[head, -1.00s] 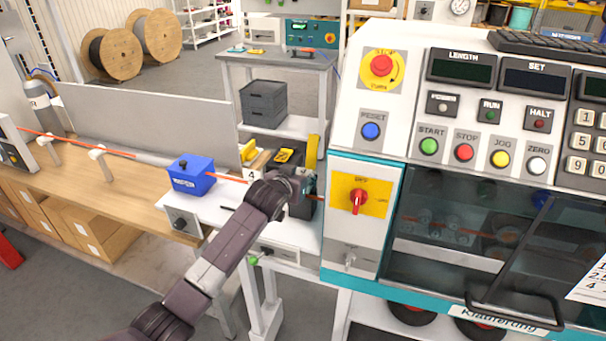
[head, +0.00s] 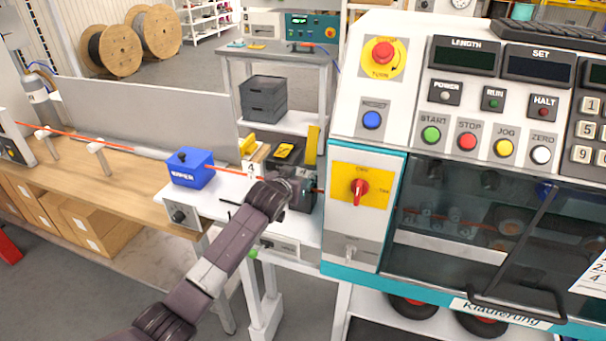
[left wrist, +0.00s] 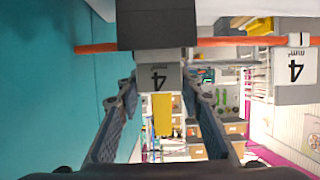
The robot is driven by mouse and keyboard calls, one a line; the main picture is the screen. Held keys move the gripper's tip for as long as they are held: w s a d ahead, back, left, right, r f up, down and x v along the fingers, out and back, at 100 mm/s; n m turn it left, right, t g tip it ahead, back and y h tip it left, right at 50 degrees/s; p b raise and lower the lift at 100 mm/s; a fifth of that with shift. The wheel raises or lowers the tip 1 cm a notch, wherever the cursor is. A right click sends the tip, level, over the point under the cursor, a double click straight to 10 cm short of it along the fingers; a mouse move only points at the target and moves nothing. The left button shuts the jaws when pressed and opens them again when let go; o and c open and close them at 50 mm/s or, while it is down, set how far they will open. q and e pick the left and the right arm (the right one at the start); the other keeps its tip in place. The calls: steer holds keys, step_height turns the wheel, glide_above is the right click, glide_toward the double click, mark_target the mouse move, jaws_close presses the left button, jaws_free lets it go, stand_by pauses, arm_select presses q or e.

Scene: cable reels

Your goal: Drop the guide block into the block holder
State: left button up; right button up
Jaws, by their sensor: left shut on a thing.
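My left gripper (left wrist: 163,88) shows from close up in the left wrist view, which is upside down. A dark block holder (left wrist: 157,25) lies right beyond the block, in line with the orange cable (left wrist: 95,47). I cannot tell how far the block sits in the holder. In the head view my left gripper (head: 300,186) is at the dark holder (head: 302,203) beside the machine, and the arm hides the block.
A blue wiper box (head: 190,170) stands left of the gripper on the cable's line. A white "4" plate (head: 251,170) and yellow parts (head: 285,151) are close behind. The machine cabinet (head: 357,240) rises just to the right.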

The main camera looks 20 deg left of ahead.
arm_select(q)
steer(key=shift+f+b, duration=0.35)
steer(key=shift+f, duration=0.35)
steer(key=o, duration=1.3)
steer(key=shift+s, duration=0.1)
